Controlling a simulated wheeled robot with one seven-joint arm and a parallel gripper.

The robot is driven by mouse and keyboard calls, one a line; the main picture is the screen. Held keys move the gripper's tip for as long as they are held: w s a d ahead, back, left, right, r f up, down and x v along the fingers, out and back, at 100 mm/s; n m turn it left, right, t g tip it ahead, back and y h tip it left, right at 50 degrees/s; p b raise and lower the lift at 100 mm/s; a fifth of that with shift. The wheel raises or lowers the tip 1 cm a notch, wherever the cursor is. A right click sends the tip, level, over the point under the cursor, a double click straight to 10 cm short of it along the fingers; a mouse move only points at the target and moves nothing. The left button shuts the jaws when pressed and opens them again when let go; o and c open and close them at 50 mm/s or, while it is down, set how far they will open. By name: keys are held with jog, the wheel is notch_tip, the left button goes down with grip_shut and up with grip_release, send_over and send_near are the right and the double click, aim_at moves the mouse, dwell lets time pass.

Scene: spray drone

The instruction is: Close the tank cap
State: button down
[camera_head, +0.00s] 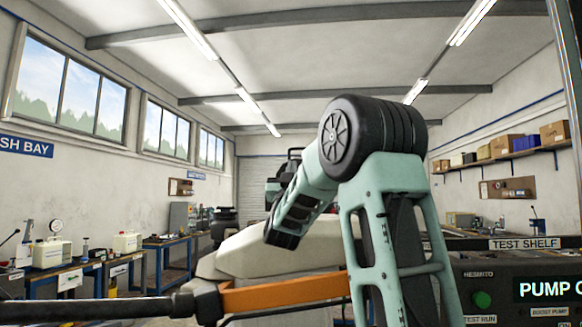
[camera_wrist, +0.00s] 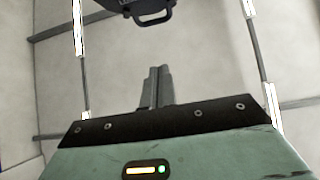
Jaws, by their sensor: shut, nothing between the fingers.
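The pale tank (camera_head: 270,251) of the drone fills the lower middle of the head view, partly hidden by my arm. A dark round fitting (camera_head: 225,218) stands on its left top; I cannot tell whether this is the filler neck or the cap. My gripper (camera_wrist: 157,72) points up toward the ceiling in the wrist view, with its two grey fingers together and empty. A black part with a loop handle (camera_wrist: 153,14) shows at that view's top edge, apart from the fingertips; it may be the cap. My arm hides much of the area behind it in the head view.
An orange and black drone arm (camera_head: 285,293) crosses the lower front. A pump control panel (camera_head: 520,290) stands at right, below the test shelf (camera_head: 524,244). Workbenches (camera_head: 68,279) line the left wall. Open air lies above the tank's left side.

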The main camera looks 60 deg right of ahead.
aim_at(294, 149)
jog(key=w+d+r+p, duration=0.4)
jog(key=d+r+p, duration=0.2)
jog(key=d, duration=0.2)
jog(key=shift+w+d+p, duration=0.15)
jog(key=shift+w+p, duration=0.05)
jog(key=shift+p, duration=0.2)
jog(key=shift+r, duration=0.15)
